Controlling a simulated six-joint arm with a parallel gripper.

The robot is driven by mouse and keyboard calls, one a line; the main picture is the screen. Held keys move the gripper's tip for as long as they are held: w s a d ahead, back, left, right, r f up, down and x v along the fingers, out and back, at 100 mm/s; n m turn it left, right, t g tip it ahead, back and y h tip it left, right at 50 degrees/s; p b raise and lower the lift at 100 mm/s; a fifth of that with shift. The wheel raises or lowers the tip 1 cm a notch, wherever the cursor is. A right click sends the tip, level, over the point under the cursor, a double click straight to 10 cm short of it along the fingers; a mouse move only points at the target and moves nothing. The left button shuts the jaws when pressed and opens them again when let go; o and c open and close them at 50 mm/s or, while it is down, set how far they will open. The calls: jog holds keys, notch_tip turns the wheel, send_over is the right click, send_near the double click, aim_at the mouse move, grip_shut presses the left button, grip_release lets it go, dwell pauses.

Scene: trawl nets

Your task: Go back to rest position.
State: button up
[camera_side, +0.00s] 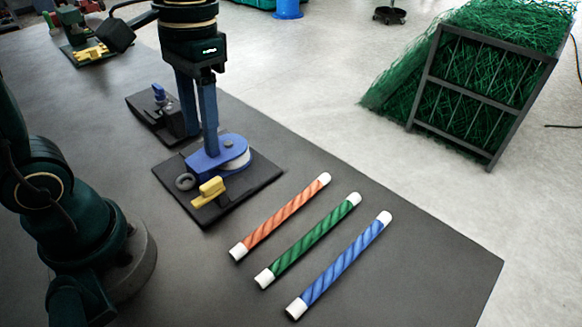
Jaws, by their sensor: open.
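My gripper (199,142) points straight down in the upper left of the side view, with two blue fingers under a black body. The fingers are apart with nothing seen between them. Their tips are low, close to a blue rounded fixture (222,151) on a black board (240,190); I cannot tell whether they touch it. Right of the board, an orange rope piece (282,216), a green rope piece (309,239) and a blue rope piece (341,264) lie side by side on the dark table (430,270). Each has white ends.
A second dark fixture (150,118) stands behind. A rack of green netting (470,85) stands on the floor at right. The table's right front part is clear.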

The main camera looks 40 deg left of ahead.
jog(key=s+t, duration=0.1)
jog(key=t, duration=0.1)
jog(key=s+t, duration=0.1)
jog(key=t, duration=0.1)
jog(key=s+t, duration=0.1)
jog(key=t, duration=0.1)
jog(key=shift+s+d+t, duration=0.3)
jog(key=shift+s+t, duration=0.1)
